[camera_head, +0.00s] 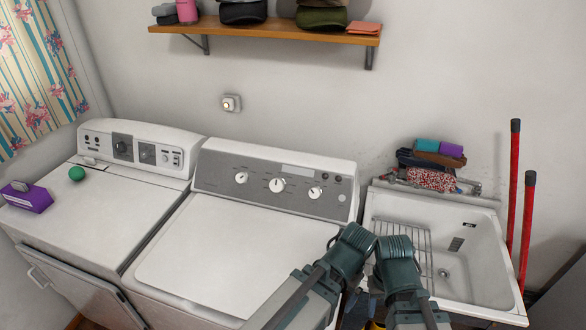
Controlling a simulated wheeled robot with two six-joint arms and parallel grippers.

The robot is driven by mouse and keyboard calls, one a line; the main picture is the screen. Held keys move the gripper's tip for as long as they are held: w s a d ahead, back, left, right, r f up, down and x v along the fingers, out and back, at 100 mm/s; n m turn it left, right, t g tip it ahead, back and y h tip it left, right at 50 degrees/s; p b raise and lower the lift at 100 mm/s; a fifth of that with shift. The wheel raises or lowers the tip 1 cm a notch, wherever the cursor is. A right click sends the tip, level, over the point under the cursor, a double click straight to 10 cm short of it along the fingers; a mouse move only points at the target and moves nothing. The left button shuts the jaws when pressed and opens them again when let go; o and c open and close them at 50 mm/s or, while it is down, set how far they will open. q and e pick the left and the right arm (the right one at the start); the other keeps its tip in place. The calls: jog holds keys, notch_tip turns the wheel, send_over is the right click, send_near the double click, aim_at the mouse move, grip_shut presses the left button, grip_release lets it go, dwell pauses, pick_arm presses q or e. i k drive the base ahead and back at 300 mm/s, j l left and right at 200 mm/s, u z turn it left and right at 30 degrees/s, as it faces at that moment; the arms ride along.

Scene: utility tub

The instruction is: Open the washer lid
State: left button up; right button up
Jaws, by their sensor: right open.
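The washer is the white top-loader in the middle, with a grey control panel (275,183) and three knobs along its back. Its broad white lid (215,262) lies flat and shut on top. My right gripper (394,252), dark teal, is at the lower right, by the washer's right edge and the sink's left side. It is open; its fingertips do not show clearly. My left arm (345,257) comes up beside it over the lid's front right corner. Its jaws cannot be made out. Neither arm visibly grips anything.
A white dryer (100,215) stands left of the washer, with a green ball (76,173) and purple box (27,197) on top. A utility sink (475,255) with a wire rack is at right, beside red poles (526,230). A wooden shelf (265,31) hangs above.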

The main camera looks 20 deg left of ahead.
aim_at(222, 255)
jog(key=k+j+u, duration=0.1)
jog(key=j+u, duration=0.25)
jog(key=k+j+u, duration=0.1)
jog(key=u, duration=0.3)
jog(key=j+u, duration=0.35)
jog(key=k+l+u, duration=0.2)
jog(key=k+l, duration=0.2)
